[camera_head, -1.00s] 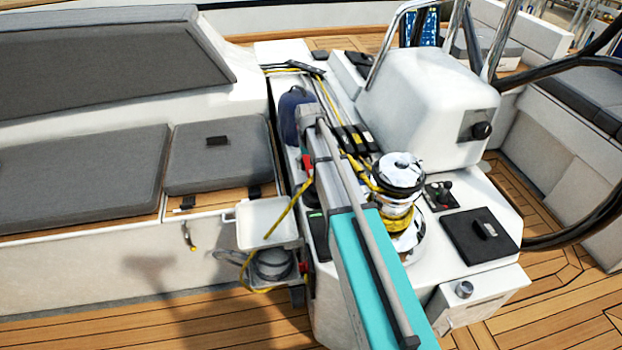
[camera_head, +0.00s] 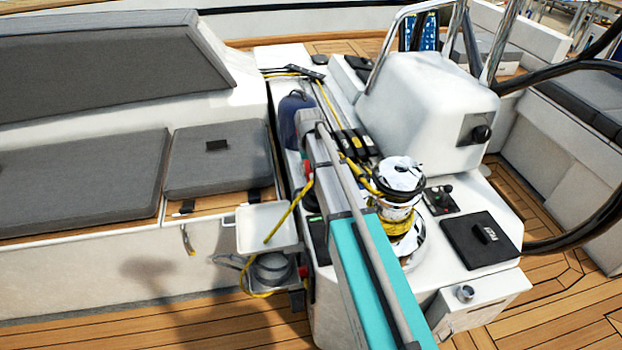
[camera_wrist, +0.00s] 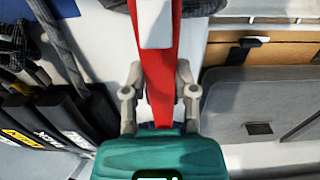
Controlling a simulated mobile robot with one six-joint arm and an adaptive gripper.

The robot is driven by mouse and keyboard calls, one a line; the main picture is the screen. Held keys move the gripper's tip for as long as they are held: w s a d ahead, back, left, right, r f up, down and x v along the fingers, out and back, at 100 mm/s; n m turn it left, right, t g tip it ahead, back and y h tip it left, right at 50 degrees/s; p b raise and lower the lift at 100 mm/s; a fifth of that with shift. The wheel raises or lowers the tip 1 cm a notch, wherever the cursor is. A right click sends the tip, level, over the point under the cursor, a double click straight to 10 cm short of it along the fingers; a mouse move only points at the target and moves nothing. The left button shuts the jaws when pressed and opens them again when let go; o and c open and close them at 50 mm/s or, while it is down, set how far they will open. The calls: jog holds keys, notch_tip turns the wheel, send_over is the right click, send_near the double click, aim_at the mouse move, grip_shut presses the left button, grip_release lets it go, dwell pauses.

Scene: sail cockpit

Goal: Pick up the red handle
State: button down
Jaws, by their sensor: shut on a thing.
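The red handle (camera_wrist: 159,72) runs up the middle of the wrist view, with a white block lying over its upper part. My gripper (camera_wrist: 160,92) has a teal body and grey fingers, one on each side of the handle. It is shut on the handle. The handle's lower end is hidden behind the gripper body. In the head view my own arm covers most of the gripper, and only a small red patch (camera_head: 307,167) shows beside the arm; I cannot tell if it is the handle.
Black rope clutches (camera_wrist: 55,115) lie left of the gripper in the wrist view. A winch (camera_head: 400,180) with yellow rope stands right of my arm. A white tray (camera_head: 256,240) is at lower left of it. Grey cushions (camera_head: 220,155) cover the left bench.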

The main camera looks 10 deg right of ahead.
dwell(0.4)
jog(key=shift+r+p, duration=2.5)
